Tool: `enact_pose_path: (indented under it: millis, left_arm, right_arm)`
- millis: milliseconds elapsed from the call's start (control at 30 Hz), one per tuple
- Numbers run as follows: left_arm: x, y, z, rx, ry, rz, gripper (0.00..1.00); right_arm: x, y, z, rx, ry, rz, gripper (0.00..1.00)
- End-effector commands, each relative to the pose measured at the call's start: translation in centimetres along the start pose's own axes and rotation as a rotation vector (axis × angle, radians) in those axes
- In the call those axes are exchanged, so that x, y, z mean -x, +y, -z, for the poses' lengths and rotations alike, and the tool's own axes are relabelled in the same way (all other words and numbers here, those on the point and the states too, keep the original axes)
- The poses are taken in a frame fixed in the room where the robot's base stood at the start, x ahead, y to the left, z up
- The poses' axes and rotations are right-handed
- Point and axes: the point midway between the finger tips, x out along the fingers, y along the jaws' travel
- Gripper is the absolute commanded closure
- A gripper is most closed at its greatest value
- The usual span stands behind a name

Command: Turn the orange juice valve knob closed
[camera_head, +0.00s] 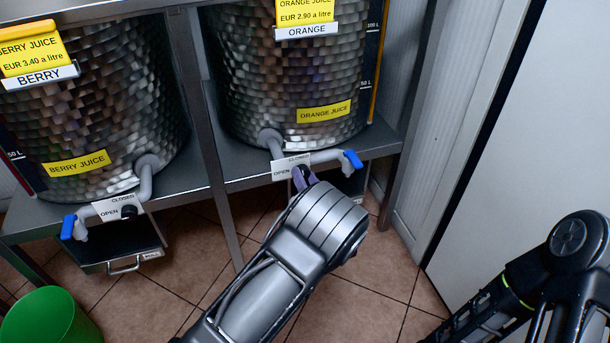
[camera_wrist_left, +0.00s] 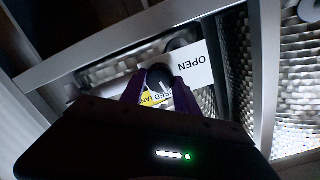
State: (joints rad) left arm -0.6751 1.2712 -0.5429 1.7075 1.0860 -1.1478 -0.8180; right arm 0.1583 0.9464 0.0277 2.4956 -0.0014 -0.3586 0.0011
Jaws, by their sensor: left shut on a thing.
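The orange juice tank (camera_head: 285,85) is a hammered metal drum with a grey outlet pipe (camera_head: 271,141) at its lower front. A white sign (camera_head: 282,166) reading CLOSED and OPEN sits on the valve; its OPEN text also shows in the left wrist view (camera_wrist_left: 193,64). My left gripper (camera_head: 302,178) is at this valve, its purple fingers shut on the black valve knob (camera_wrist_left: 159,75). The fingers partly hide the knob, and I cannot tell its exact angle. My right gripper is out of view; only part of the right arm shows at lower right.
The berry juice tank (camera_head: 85,110) stands on the left with its own valve knob (camera_head: 129,211) and blue spout (camera_head: 68,227). The orange spout (camera_head: 352,159) is blue, just right of my gripper. A metal shelf (camera_head: 235,185) carries the tanks. A green bucket (camera_head: 48,318) is at lower left.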

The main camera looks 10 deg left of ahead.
Motion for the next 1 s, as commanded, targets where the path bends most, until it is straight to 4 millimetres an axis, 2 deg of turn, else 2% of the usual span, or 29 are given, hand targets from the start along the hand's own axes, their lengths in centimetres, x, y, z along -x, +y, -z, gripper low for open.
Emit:
enact_pose_path:
  millis: [300, 867, 900, 1000]
  left_arm:
    - [0.06, 0.11, -0.01, -0.173, -0.008, 0.005, 1.0]
    - [0.05, 0.15, -0.04, -0.213, -0.009, 0.006, 1.0]
    - [0.05, 0.15, -0.04, -0.214, -0.009, 0.006, 0.6]
    - [0.05, 0.13, -0.03, -0.213, -0.009, 0.007, 0.52]
  right_arm:
    - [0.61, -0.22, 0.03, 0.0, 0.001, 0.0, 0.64]
    - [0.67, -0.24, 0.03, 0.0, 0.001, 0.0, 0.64]
    - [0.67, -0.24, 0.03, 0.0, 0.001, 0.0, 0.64]
    - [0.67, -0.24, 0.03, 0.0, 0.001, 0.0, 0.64]
